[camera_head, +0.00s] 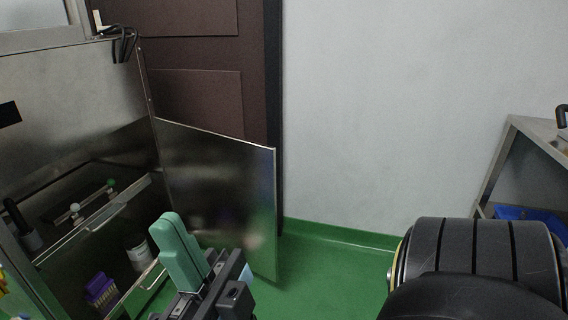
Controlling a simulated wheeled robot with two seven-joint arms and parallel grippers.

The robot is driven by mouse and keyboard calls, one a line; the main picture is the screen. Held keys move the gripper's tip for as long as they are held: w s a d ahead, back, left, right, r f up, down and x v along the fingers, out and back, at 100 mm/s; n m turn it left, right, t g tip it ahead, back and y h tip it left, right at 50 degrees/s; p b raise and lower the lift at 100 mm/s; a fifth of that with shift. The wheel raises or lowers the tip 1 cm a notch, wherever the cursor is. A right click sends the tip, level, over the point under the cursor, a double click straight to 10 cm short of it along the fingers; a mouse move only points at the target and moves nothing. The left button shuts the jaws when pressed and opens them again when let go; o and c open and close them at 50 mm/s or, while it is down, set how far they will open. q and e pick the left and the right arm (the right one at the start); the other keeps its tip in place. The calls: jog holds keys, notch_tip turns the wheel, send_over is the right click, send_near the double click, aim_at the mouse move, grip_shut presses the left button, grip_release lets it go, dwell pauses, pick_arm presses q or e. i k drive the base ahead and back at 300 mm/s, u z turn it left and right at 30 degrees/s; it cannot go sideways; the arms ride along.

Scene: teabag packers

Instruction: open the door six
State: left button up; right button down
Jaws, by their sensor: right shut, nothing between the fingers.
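A metal cabinet (70,110) stands at the left. Its steel door (222,195) is swung out wide to the right, hinged at the cabinet's right edge, so the inside shows. No number can be read on the door. My right gripper (174,232), with teal fingers, is in front of the opening, left of the door's lower part in the picture. Its fingers are together with nothing between them. Whether it touches the door cannot be told. My left gripper is not in view.
Inside the cabinet are a shelf (92,215), a white container (138,252) and a purple item (99,290). A dark brown door (200,95) stands behind. A metal rack (515,150) with a blue bin (530,216) is at the right. Green floor (325,275) is clear in between.

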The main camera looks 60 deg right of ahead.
aim_at(222, 186)
jog(key=z, duration=0.25)
jog(key=i, duration=0.65)
jog(key=z, duration=0.8)
jog(key=i, duration=0.55)
jog(key=z, duration=0.3)
